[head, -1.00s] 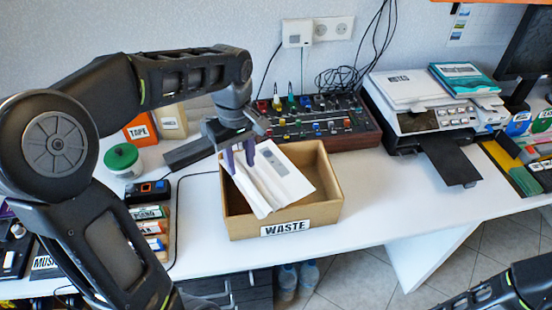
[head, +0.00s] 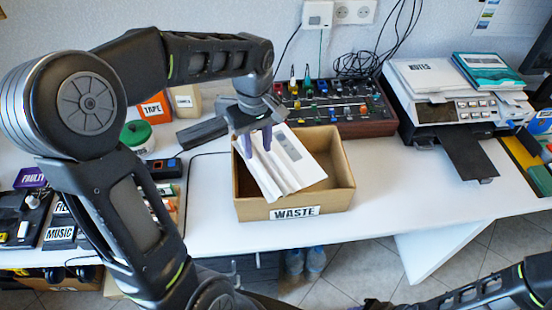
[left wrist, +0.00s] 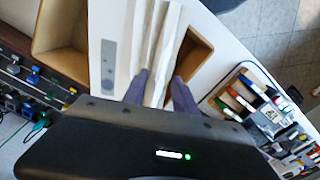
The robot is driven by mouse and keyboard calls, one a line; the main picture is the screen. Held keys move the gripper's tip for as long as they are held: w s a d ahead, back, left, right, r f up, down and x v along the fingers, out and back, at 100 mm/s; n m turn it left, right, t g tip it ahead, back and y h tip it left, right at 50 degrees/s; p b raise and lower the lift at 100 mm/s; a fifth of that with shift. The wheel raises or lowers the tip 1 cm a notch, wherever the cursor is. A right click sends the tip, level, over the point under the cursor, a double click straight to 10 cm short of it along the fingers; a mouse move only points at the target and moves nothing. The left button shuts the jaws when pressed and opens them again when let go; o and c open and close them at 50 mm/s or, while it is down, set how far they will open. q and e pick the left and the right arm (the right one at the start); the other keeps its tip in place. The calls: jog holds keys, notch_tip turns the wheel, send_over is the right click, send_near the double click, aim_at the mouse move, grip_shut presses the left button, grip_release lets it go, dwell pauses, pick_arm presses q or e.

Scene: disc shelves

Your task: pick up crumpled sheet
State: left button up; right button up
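The crumpled sheet (head: 282,160) is white with folded ridges and a grey printed patch. It leans inside the open cardboard waste box (head: 296,212), partly above its rim. My left gripper (head: 257,142) is over the box's left part at the sheet's upper edge, its two purple fingers apart. In the left wrist view the fingers (left wrist: 158,92) flank the folded ridges of the sheet (left wrist: 110,45), with space between them; I cannot tell whether either finger touches it. My right arm shows at the bottom right, but its gripper cannot be made out.
A control panel with knobs (head: 345,128) stands behind the box, and a printer (head: 450,100) stands to the right. A green-lidded jar (head: 137,135) and a tape box (head: 155,108) are at the left. The white tabletop (head: 385,180) is clear right of the box.

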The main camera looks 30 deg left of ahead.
aim_at(258, 163)
pick_arm(q)
notch_tip(258, 163, down, 5)
jog(key=shift+f+p, duration=0.1)
jog(key=shift+p, duration=0.35)
jog(key=shift+c, duration=0.4)
grip_shut()
dwell(0.5)
